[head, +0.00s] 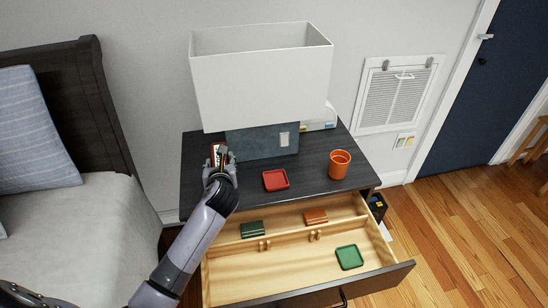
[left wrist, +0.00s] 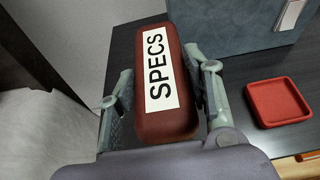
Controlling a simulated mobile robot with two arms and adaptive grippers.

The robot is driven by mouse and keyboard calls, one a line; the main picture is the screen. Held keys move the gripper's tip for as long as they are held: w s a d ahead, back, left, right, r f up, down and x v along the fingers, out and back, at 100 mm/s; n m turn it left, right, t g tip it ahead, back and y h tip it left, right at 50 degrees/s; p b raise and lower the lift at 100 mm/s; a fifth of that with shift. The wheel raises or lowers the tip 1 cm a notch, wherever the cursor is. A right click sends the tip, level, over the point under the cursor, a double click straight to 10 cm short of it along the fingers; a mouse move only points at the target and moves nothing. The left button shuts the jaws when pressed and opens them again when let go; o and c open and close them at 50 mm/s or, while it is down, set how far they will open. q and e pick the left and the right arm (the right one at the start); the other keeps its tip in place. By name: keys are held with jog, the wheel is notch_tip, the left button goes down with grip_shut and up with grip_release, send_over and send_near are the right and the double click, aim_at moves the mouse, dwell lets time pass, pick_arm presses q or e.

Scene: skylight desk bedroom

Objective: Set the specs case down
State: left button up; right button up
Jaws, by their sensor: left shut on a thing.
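The specs case (head: 214,150) is a dark red-brown box with a white SPECS label. My left gripper (head: 219,161) is shut on it, at the left part of the dark nightstand top (head: 241,183). In the left wrist view the case (left wrist: 167,122) lies lengthwise between the two fingers, label facing the camera. I cannot tell whether its underside touches the top. My right gripper is not in view.
A lamp (head: 262,90) with a grey base stands behind. A red tray (head: 276,180) and an orange cup (head: 339,163) are to the right. The open drawer (head: 290,272) below holds green and orange items. A bed (head: 95,235) is left.

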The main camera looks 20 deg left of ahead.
pick_arm(q)
jog(key=f, duration=0.2)
jog(key=a+f+b, duration=0.1)
jog(key=f, duration=0.3)
jog(key=shift+w+a+f, duration=0.15)
jog(key=shift+w+f, duration=0.1)
jog(key=shift+f, duration=0.05)
jog(key=shift+f+b, duration=0.8)
jog(key=shift+f, duration=1.2)
jog(key=shift+f, duration=0.2)
jog(key=o, duration=1.3)
jog(key=shift+r, duration=0.25)
jog(key=p+v, duration=0.1)
jog(key=v, duration=1.1)
jog(key=shift+p, duration=0.35)
jog(key=shift+f, duration=0.1)
